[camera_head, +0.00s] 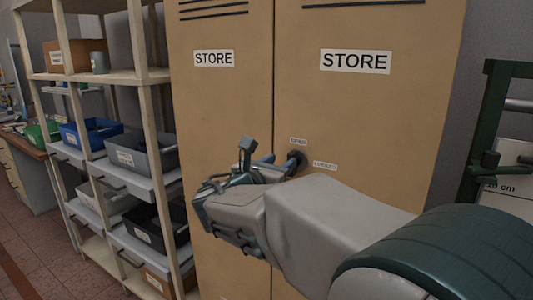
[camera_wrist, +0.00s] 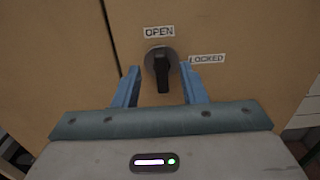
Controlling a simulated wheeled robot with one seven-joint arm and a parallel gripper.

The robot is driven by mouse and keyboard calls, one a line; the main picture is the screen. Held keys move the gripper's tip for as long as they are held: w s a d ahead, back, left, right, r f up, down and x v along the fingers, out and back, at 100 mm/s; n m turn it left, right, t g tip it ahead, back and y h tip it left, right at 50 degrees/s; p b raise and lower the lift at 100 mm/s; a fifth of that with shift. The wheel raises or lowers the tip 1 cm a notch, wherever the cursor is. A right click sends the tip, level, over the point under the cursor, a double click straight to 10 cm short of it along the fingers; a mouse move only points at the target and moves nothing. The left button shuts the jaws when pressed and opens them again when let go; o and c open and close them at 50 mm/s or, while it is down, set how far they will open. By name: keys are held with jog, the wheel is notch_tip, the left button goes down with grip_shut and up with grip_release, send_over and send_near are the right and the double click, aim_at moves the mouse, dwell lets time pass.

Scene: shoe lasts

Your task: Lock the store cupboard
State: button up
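The store cupboard (camera_head: 361,120) is tan with two doors, each with a STORE label. A dark round lock knob (camera_wrist: 162,66) is on the right door near the seam. In the wrist view its black grip stands roughly vertical, in line with the OPEN label (camera_wrist: 159,31) above it. The LOCKED label (camera_wrist: 206,59) is to its right. My gripper (camera_wrist: 160,88) is open, with one blue finger on each side of the knob's grip and gaps showing on both sides. In the head view the knob (camera_head: 297,157) is partly hidden by my gripper (camera_head: 268,163).
A shelf rack (camera_head: 143,77) with several bins stands close to the cupboard's left. A dark green frame (camera_head: 484,130) stands at the right. A desk (camera_head: 25,150) is at the far left. The floor shows at the lower left.

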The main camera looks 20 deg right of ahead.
aim_at(290, 155)
jog(key=x, duration=0.7)
grip_shut()
